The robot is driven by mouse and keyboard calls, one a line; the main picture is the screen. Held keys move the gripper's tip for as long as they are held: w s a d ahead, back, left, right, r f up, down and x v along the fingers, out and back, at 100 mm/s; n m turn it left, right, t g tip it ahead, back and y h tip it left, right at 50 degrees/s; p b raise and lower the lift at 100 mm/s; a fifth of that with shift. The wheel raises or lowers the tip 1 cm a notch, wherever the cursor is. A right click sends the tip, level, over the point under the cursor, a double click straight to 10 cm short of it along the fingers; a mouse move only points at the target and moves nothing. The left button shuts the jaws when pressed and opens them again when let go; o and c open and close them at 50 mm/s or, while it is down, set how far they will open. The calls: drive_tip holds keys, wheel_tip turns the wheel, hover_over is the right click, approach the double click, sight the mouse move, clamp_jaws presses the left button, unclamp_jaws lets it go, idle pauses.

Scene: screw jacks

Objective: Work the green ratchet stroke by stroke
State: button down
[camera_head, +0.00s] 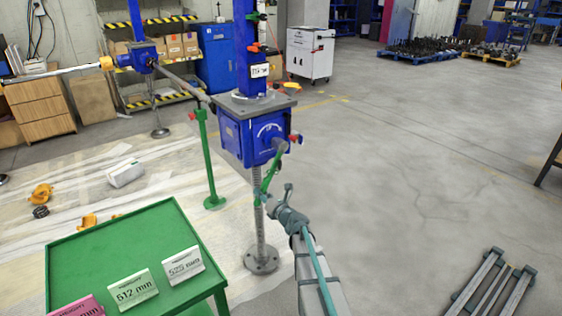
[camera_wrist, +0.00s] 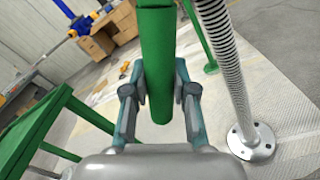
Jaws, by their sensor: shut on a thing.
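The green ratchet (camera_head: 267,182) hangs below the blue jack gearbox (camera_head: 247,137), its handle tilted down and slightly left. My gripper (camera_head: 268,197) is at the lower part of that handle. In the wrist view the green handle (camera_wrist: 157,60) runs down between the two fingers, and my gripper (camera_wrist: 160,88) is shut on it, with a finger pressing each side. The handle's lower end sticks out a little below the fingertips. The threaded jack screw (camera_head: 258,215) stands upright next to the handle on a round foot plate; it also shows in the wrist view (camera_wrist: 222,60).
A green table (camera_head: 130,245) with size cards reading 512 mm and 525 mm stands at the lower left. A green post (camera_head: 207,160) stands left of the jack. A grey frame (camera_head: 490,285) lies at the lower right.

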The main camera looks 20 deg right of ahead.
drive_tip(key=shift+w+r, duration=0.1)
drive_tip(key=shift+r, duration=0.1)
drive_tip(key=shift+w+d+f+b, duration=0.1)
drive_tip(key=shift+d+f+b, duration=0.25)
drive_tip(key=shift+b, duration=0.2)
drive_tip(key=shift+w+d+f+n+b, duration=0.1)
drive_tip(key=shift+d+f+n+b, duration=0.05)
drive_tip(key=shift+d+n+b, duration=0.35)
drive_tip(key=shift+w+d+f+n+b, duration=0.15)
drive_tip(key=shift+d+n+b, duration=0.15)
drive_tip(key=shift+d, duration=0.25)
drive_tip(key=shift+w+d+f+n+b, duration=0.15)
drive_tip(key=shift+d+n+b, duration=0.2)
drive_tip(key=shift+d, duration=0.2)
